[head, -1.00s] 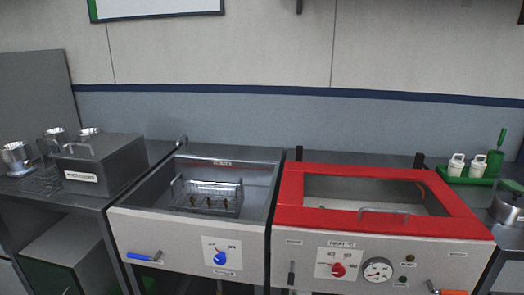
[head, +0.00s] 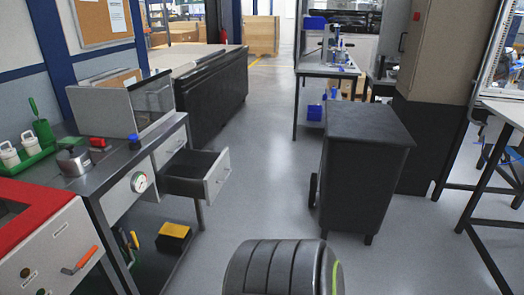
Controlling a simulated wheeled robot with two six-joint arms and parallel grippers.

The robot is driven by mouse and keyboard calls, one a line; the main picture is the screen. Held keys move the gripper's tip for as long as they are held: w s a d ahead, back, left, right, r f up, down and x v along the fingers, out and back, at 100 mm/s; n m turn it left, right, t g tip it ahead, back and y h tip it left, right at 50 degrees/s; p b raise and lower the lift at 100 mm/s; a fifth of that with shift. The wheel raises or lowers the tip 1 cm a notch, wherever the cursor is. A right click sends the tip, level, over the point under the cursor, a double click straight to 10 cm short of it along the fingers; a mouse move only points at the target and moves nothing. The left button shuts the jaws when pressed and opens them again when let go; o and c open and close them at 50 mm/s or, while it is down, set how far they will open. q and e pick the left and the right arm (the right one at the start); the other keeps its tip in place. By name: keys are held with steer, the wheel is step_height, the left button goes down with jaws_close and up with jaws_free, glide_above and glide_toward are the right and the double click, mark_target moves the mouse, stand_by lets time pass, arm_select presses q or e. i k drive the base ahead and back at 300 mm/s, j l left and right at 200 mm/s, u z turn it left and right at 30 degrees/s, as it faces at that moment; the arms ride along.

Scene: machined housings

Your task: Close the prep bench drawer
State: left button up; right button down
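The prep bench (head: 133,165) stands at the left in the head view, with a dark metal top and light front panels. Its drawer (head: 195,174) is pulled open. The drawer is a dark, empty-looking box with a light grey front (head: 216,175) and a small handle, and it sticks out to the right over the floor. Neither of my grippers is in view.
A black cabinet on wheels (head: 365,160) stands right of the drawer, with clear grey floor (head: 268,185) between them. The red-rimmed unit (head: 38,204) is at the left edge. A yellow-topped box (head: 174,231) sits on the bench's lower shelf.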

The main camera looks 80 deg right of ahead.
mark_target(195, 174)
steer(key=z, duration=1.8)
